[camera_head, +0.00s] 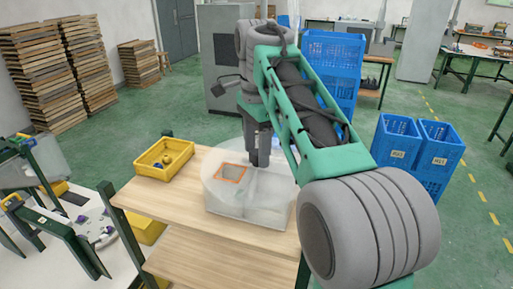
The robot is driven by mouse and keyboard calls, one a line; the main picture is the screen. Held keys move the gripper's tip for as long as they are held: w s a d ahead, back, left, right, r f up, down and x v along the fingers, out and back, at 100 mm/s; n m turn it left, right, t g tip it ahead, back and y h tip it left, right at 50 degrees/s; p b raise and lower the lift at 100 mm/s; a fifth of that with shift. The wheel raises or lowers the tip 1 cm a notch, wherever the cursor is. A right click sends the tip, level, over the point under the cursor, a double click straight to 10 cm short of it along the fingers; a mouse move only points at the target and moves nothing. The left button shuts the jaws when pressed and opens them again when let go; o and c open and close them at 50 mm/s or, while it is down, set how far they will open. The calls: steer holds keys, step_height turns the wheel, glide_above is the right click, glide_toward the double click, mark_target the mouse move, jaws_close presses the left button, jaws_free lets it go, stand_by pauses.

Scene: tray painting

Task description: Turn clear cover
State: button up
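The clear cover (218,168) is a round, see-through lid on a translucent box (235,210) that stands on the wooden table (165,203). An orange-outlined opening (231,174) shows at the left part of the cover. My gripper (259,160) points straight down over the back right part of the cover. Its dark fingers reach to about the cover's surface. I cannot tell whether they touch it or how far apart they are, as the view is small and the arm stands close by.
A yellow crate (150,166) with small parts sits on the table's back left. Blue crates (402,142) stand on the floor to the right, and more are stacked (335,62) behind my arm. A white work surface (45,235) with green frames is at the left. The table's front left is clear.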

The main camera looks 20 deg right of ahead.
jaws_close()
stand_by(0.4)
stand_by(0.9)
